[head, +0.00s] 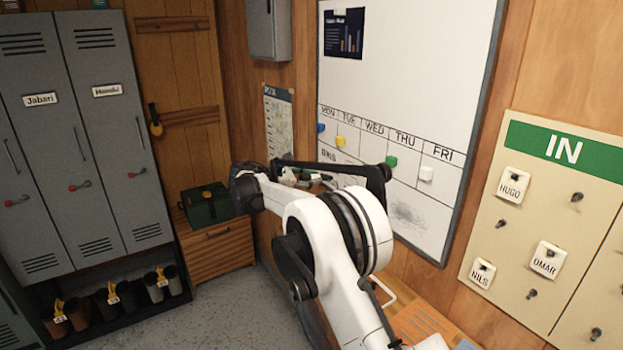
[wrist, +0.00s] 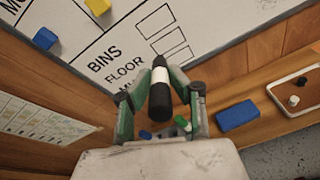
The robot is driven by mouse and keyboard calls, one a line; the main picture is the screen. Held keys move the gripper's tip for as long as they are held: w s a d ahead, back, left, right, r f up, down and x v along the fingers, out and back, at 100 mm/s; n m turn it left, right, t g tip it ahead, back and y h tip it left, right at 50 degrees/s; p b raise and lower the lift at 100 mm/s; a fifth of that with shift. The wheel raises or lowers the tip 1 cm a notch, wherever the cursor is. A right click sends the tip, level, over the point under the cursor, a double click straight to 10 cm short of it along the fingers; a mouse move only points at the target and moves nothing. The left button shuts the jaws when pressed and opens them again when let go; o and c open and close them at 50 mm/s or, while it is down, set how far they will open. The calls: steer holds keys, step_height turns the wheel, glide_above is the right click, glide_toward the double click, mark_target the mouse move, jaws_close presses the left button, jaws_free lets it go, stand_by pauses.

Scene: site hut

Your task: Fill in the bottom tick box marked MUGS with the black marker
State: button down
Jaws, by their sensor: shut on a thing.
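In the wrist view, my gripper (wrist: 160,97) is shut on the black marker (wrist: 160,100), which has a white band. The marker's far end points up towards the whiteboard (wrist: 215,18). The board shows the words BINS and FLOOR, and a third word starting MU is partly hidden by my gripper. A column of tick boxes runs to the right of the words. The bottom tick box (wrist: 181,56) lies just beyond and right of the marker's far end; I cannot tell whether they touch.
A blue block (wrist: 235,115) and a tray (wrist: 285,82) lie on the wooden ledge below the board. A small green item (wrist: 183,123) and a blue one (wrist: 145,134) lie near my fingers. Yellow (wrist: 98,6) and blue (wrist: 45,38) magnets sit on the board.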

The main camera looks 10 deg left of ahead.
step_height(320, 180, down, 8)
steer(key=b, duration=0.6)
steer(key=shift+w+r, duration=0.15)
steer(key=w+d, duration=0.3)
steer(key=d, duration=0.1)
steer(key=shift+w+p, duration=0.25)
steer(key=shift+p, duration=0.15)
steer(key=shift+w+d+b, duration=0.4)
steer(key=shift+d+b, duration=0.05)
steer(key=shift+d, duration=0.05)
stand_by(1.0)
steer(key=shift+s+d+b, duration=0.3)
steer(key=shift+s+b, duration=0.05)
steer(key=shift+s, duration=0.1)
